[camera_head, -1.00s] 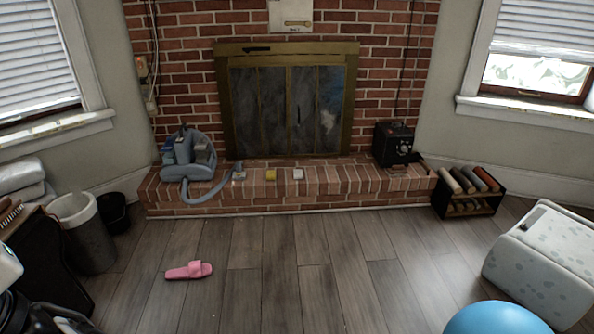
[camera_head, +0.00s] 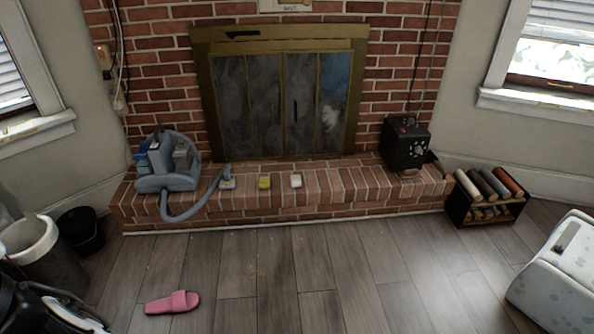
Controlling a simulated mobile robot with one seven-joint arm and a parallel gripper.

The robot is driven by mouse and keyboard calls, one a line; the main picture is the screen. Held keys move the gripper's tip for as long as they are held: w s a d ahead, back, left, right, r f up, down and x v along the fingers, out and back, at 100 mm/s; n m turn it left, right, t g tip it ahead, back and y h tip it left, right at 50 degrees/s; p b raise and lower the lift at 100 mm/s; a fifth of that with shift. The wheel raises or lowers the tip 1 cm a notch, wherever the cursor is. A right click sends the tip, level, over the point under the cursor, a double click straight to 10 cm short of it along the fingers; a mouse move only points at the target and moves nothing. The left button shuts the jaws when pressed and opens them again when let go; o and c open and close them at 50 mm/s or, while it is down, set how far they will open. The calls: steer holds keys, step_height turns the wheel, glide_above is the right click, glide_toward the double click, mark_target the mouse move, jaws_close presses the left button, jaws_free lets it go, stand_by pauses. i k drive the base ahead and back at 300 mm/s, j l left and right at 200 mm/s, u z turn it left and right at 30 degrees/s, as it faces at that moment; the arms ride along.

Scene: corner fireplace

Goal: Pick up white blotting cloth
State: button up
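A small white item (camera_head: 296,181), which looks like the folded white blotting cloth, lies on the brick hearth ledge (camera_head: 330,205) in front of the fireplace. It is too small to make out its weave or folds. A small yellow block (camera_head: 264,182) lies just to its left, apart from it. My gripper's fingers cannot be made out in the head view. Dark and white machine parts show at the lower left edge, and I cannot tell whether they are mine.
A blue-grey hose machine (camera_head: 167,165) stands on the hearth's left, a black box heater (camera_head: 406,146) on its right. A rack of rolls (camera_head: 488,195), a grey bin (camera_head: 40,250) and a pink slipper (camera_head: 172,303) are on the floor. The middle floor is clear.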

mark_target(295, 180)
steer(key=i+z, duration=0.1)
steer(key=i, duration=0.5)
steer(key=i+j+z, duration=0.15)
steer(key=i, duration=0.45)
steer(key=i+j+z, duration=0.25)
steer(key=i, duration=0.25)
steer(key=i+j+z, duration=0.25)
steer(key=i, duration=0.2)
steer(key=i+j+z, duration=0.15)
steer(key=i+j, duration=0.3)
steer(key=i+j+z, duration=0.15)
steer(key=i+j, duration=0.25)
steer(key=j, duration=0.2)
